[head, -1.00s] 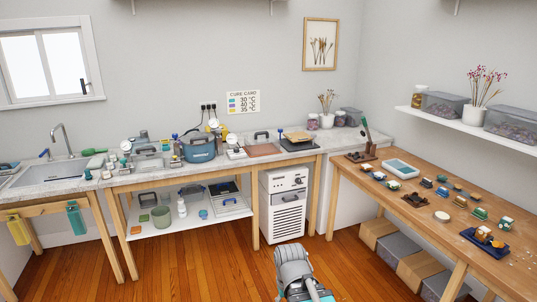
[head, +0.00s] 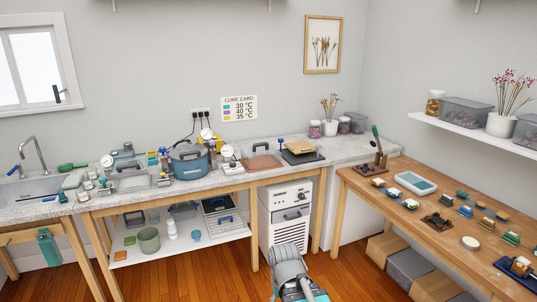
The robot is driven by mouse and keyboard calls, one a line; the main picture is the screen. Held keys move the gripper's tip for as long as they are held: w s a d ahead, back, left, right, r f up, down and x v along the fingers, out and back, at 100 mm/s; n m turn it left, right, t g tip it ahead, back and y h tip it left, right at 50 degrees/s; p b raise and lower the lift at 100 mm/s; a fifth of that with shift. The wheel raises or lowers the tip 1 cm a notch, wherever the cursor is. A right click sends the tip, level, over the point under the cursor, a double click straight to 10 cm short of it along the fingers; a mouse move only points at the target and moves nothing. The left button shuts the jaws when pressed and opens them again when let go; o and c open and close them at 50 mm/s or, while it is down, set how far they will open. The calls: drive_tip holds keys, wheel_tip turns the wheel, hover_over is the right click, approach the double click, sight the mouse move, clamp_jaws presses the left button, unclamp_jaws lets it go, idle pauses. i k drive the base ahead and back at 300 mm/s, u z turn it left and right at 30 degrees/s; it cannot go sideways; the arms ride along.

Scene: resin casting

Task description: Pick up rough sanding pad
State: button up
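Several small blocks and pads lie on the wooden bench at the right in the head view. Part of my grey and teal arm (head: 289,262) shows at the bottom centre, in front of the white cabinet and apart from the bench. My gripper's fingers are not visible.
The wooden bench (head: 378,204) also bears a white tray with a blue-green inside (head: 416,183) and a dark blue tray (head: 517,270). A stone counter (head: 232,178) with a blue pot (head: 190,165) runs along the back. Boxes (head: 410,267) lie under the bench. Wooden floor is open in front.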

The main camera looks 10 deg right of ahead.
sight(445, 200)
drive_tip(key=u, duration=0.05)
drive_tip(key=i, duration=2.75)
drive_tip(key=z, duration=2.45)
